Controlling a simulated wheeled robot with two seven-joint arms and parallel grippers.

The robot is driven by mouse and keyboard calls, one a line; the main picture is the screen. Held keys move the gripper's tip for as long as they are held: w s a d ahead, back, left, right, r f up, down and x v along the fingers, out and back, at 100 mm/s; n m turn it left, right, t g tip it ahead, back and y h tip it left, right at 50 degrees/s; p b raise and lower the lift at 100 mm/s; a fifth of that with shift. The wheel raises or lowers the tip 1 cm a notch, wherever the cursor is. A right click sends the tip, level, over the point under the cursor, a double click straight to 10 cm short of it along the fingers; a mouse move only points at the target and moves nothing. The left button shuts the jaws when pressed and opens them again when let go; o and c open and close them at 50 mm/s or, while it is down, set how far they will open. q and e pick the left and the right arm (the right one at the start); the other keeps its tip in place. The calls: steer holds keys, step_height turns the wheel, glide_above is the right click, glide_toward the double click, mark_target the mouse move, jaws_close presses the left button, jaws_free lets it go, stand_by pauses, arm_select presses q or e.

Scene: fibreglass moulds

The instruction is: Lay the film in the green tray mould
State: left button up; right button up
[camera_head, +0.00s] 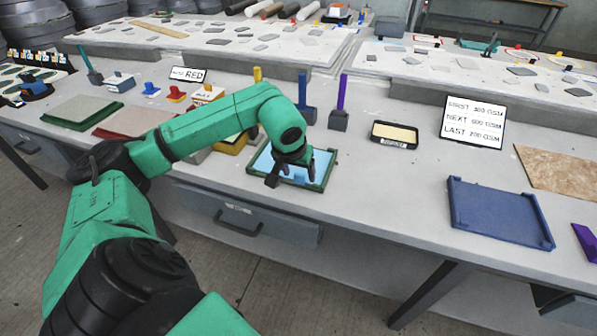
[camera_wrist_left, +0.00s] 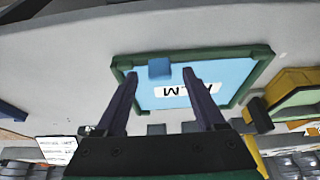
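The green tray mould (camera_head: 326,178) stands near the front edge of the table, and its rim shows in the left wrist view (camera_wrist_left: 262,62). The light blue film (camera_head: 321,164) lies inside the rim. In the left wrist view the film (camera_wrist_left: 228,74) has a white label with upside-down letters and a blue tab (camera_wrist_left: 159,68). My left gripper (camera_head: 291,177) is over the tray. In the left wrist view its fingers (camera_wrist_left: 160,76) are spread wide, one on each side of the tab in the picture, with nothing seen clamped between them. My right gripper is out of view.
A blue tray (camera_head: 500,215) lies to the right, with a purple object (camera_head: 586,242) beyond it. A yellow-topped box (camera_head: 395,134), a text board (camera_head: 473,122) and upright tools (camera_head: 340,105) stand behind. Green (camera_head: 82,111) and red moulds (camera_head: 133,120) lie left. Bare table separates the green and blue trays.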

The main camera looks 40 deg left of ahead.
arm_select(q)
steer(key=v, duration=1.4)
steer(key=shift+r+p, duration=0.25)
steer(key=shift+p, duration=0.15)
steer(key=shift+s+d, duration=0.1)
